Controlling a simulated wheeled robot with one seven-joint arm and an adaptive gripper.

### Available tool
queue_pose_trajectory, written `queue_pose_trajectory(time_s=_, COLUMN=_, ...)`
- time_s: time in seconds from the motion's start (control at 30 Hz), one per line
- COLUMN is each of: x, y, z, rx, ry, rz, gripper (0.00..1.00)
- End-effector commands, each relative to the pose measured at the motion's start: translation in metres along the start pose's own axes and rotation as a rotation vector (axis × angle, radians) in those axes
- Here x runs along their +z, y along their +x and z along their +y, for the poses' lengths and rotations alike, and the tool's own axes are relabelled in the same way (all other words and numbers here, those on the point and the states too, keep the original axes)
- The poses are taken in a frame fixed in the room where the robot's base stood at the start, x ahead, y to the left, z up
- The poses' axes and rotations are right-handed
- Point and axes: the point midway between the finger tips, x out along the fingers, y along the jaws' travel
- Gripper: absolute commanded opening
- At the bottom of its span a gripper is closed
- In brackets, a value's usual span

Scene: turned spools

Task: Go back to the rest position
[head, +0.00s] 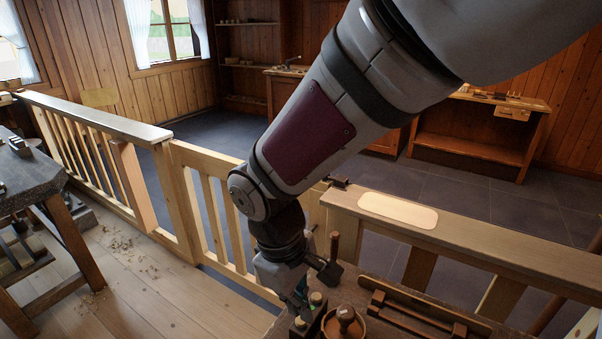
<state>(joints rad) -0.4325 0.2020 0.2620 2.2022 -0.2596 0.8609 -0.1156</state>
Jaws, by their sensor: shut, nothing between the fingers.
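My arm reaches down from the upper right of the head view. My gripper (300,300) is at the lower middle, low over the near bench (375,285). Its fingertips are small and partly hidden among the things on the bench, and it is shut with nothing visibly held.
A wooden railing with a gate (210,162) runs behind the bench, its broad rail (480,248) on the right. A wooden rack (425,312) lies on the bench. A dark-topped workbench (30,180) stands left. Floor with shavings (150,275) is open between.

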Motion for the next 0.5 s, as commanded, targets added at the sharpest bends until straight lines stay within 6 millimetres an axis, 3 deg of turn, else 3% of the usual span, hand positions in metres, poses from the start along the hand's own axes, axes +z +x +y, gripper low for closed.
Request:
queue_pose_trajectory(time_s=0.03, x=0.017, y=-0.015, z=0.014, rx=0.014, ry=0.071, rz=0.025, gripper=0.0)
queue_pose_trajectory(time_s=0.2, x=0.071, y=-0.05, z=0.043, rx=0.034, ry=0.294, rz=0.091, gripper=0.0)
queue_pose_trajectory(time_s=0.5, x=0.167, y=-0.091, z=0.056, rx=0.045, ry=0.675, rz=0.236, gripper=0.0)
